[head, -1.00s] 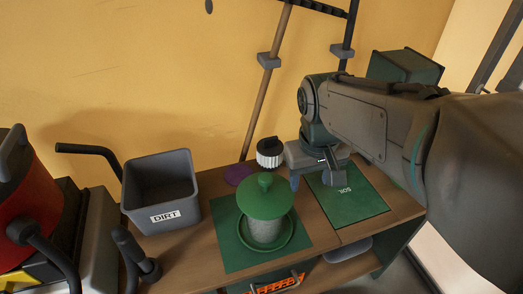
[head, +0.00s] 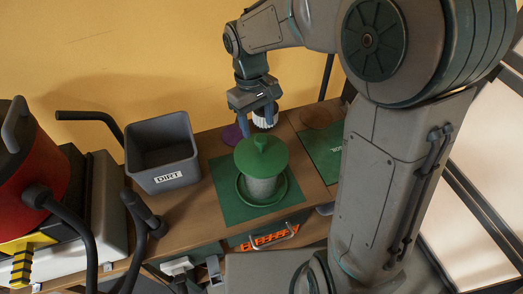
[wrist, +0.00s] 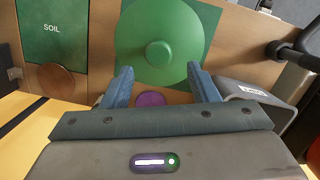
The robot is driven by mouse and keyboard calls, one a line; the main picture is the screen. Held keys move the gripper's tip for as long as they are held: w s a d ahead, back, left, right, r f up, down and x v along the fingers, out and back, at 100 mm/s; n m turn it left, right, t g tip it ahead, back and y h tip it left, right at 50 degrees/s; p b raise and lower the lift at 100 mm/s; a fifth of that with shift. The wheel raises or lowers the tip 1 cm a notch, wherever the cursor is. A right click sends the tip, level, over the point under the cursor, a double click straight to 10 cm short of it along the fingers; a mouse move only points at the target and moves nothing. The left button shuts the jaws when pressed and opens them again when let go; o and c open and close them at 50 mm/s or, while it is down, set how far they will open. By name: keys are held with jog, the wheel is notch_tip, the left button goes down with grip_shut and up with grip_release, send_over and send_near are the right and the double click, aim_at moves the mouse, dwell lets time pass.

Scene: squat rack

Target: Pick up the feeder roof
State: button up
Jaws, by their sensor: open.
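The feeder roof (head: 262,154) is a green domed disc with a round knob on top. It sits on the grey feeder body (head: 262,187), which stands in a green dish on a green mat. My gripper (head: 257,128) is open and empty, pointing down just behind and above the roof in the head view. In the wrist view the roof (wrist: 158,50) with its knob lies beyond the two blue fingers of my gripper (wrist: 161,88), roughly centred between them. I cannot tell whether a finger touches the roof.
A grey DIRT bin (head: 162,152) stands left of the mat. A purple disc (head: 232,134) and a brown disc (head: 315,117) lie on the bench. The green SOIL mat (head: 325,150) is to the right.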

aim_at(261, 138)
jog(key=shift+s+d+f+p, duration=0.15)
jog(key=shift+f+p, duration=0.05)
jog(key=shift+f, duration=0.85)
jog(key=shift+s+d+f+p, duration=0.15)
jog(key=shift+s+f+p, duration=0.05)
jog(key=shift+f, duration=0.9)
jog(key=shift+s+d+f+p, duration=0.15)
jog(key=shift+f+p, duration=0.05)
jog(key=shift+f, duration=0.85)
grip_shut()
jog(key=shift+r, duration=0.1)
